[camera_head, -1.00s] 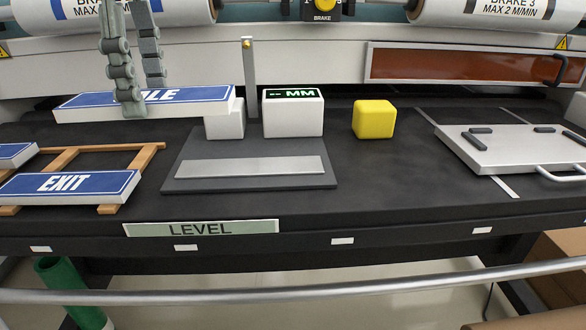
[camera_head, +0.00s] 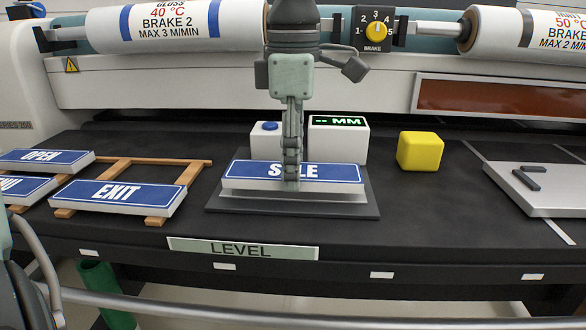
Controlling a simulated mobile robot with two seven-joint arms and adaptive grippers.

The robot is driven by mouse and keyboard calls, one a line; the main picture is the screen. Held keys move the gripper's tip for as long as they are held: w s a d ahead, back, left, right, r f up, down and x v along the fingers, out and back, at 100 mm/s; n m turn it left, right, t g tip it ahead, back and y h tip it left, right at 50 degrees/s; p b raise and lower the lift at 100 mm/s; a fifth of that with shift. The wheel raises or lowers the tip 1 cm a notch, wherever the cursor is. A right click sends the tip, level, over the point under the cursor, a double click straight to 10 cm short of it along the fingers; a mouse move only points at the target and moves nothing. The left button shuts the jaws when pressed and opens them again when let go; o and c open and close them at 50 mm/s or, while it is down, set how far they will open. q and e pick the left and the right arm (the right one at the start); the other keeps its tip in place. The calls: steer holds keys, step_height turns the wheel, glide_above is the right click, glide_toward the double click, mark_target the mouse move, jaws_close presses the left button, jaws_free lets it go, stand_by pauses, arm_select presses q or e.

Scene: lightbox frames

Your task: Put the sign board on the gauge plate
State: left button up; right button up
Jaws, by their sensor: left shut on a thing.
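The blue and white SALE sign board (camera_head: 335,173) lies level over the light strip of the gauge plate (camera_head: 226,203). I cannot tell whether it touches the strip or hovers just above it. My left gripper (camera_head: 291,180) comes down from above and is shut on the middle of the SALE board, covering part of its lettering. The gauge's white display box (camera_head: 345,148) reading "-- MM" stands behind the plate, beside a white block with a blue button (camera_head: 268,126). My right gripper is not in view.
Wooden rack slats (camera_head: 190,173) at the left bear the EXIT board (camera_head: 150,193), with the OPEN board (camera_head: 60,157) and another sign nearby. A yellow cube (camera_head: 420,151) sits right of the display. A flat metal plate (camera_head: 560,200) lies farther right. Black table is clear between.

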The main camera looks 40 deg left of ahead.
arm_select(q)
steer(key=shift+f, duration=0.7)
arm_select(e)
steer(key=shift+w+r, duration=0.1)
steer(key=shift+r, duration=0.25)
arm_select(q)
steer(key=shift+f, duration=0.2)
steer(key=o, duration=1.2)
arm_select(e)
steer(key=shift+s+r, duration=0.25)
arm_select(q)
steer(key=shift+r, duration=0.1)
